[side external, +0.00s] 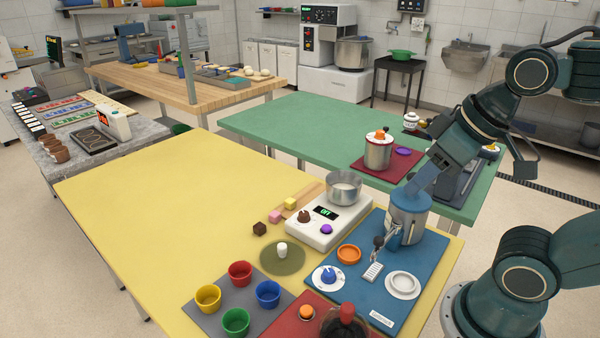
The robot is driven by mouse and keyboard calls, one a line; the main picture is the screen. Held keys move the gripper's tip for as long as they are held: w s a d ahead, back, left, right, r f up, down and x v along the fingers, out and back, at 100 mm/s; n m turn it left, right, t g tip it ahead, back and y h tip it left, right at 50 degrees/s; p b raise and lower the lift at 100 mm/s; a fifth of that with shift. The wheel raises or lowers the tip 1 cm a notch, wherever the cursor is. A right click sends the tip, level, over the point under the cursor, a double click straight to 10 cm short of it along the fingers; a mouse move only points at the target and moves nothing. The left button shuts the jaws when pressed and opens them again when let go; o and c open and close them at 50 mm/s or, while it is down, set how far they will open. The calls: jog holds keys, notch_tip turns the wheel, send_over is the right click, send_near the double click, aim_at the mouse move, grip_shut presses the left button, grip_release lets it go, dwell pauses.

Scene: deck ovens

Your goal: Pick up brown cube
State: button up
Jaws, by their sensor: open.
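The brown cube (259,229) is small and dark. It sits on the yellow table top (150,200), left of a white scale. A pink cube (275,216) and a pale yellow cube (290,203) stand behind it to the right, by a wooden board. My gripper (377,257) is open at the end of my arm, over the blue mat, well to the right of the brown cube. I see nothing held between its fingers. The brown cube is in full view.
The white scale (318,234) with a metal bowl (344,187) stands between my gripper and the brown cube. A green disc (269,265) with a white piece lies in front of the cube. Several coloured cups stand on a grey mat (205,321). The table's left side is clear.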

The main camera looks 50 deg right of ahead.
dwell(0.3)
jog(key=shift+o, duration=0.9)
jog(key=shift+w, duration=0.1)
jog(key=w+a+n+g+y, duration=0.1)
jog(key=w+n+g, duration=0.2)
jog(key=w+n, duration=1.2)
jog(key=w+f+n+g, duration=0.1)
jog(key=w+f, duration=0.6)
jog(key=w, duration=0.4)
jog(key=w+f+n+g, duration=0.1)
jog(key=w+f, duration=0.7)
jog(key=w, duration=0.2)
jog(key=shift+w+d+n+g+y, duration=0.3)
jog(key=shift+w+d+n+y, duration=0.1)
